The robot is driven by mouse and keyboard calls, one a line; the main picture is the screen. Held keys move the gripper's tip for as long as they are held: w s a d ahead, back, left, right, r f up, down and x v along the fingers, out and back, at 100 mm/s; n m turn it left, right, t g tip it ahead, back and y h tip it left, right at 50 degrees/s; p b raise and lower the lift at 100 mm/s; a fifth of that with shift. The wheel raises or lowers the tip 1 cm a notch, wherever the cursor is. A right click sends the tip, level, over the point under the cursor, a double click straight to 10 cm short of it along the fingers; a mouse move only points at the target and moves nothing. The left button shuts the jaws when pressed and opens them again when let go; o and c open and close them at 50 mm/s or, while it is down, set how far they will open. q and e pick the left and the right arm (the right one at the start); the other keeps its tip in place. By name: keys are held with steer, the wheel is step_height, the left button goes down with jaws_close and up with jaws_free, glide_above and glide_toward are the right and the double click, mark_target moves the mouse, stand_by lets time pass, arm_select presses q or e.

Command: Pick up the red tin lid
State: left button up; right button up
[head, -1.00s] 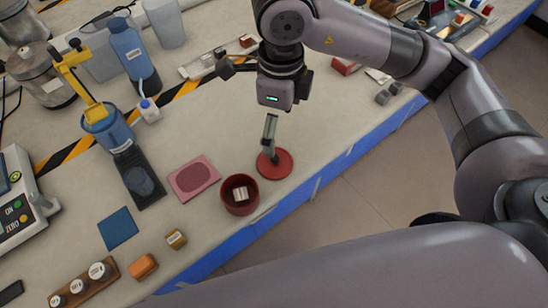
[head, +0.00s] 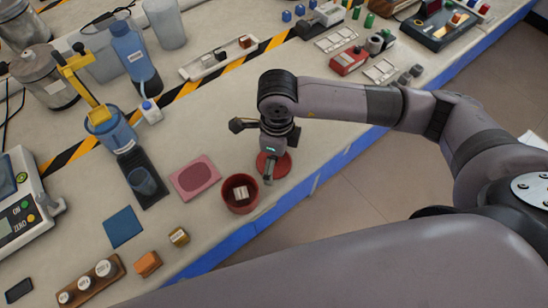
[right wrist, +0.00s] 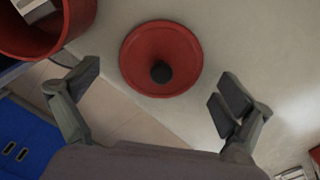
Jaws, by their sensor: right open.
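The red tin lid (head: 283,165) lies flat on the bench near its front edge, just right of a dark red tin (head: 231,203). In the right wrist view the lid (right wrist: 161,58) is a round red disc with a black knob in its middle. My right gripper (head: 267,178) is low over the lid and hides part of it. In the right wrist view this gripper (right wrist: 155,93) is open and empty, its fingers spread to either side with the lid ahead between them. The red tin also shows at the wrist view's top left (right wrist: 80,25). My left gripper is not in view.
A blue bottle (head: 135,60) and a blue jug (head: 110,130) stand further back left.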

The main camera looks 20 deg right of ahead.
steer(key=shift+f, duration=0.1)
steer(key=shift+s, duration=0.1)
steer(key=c, duration=1.3)
steer(key=shift+s, duration=0.1)
steer(key=c, duration=0.3)
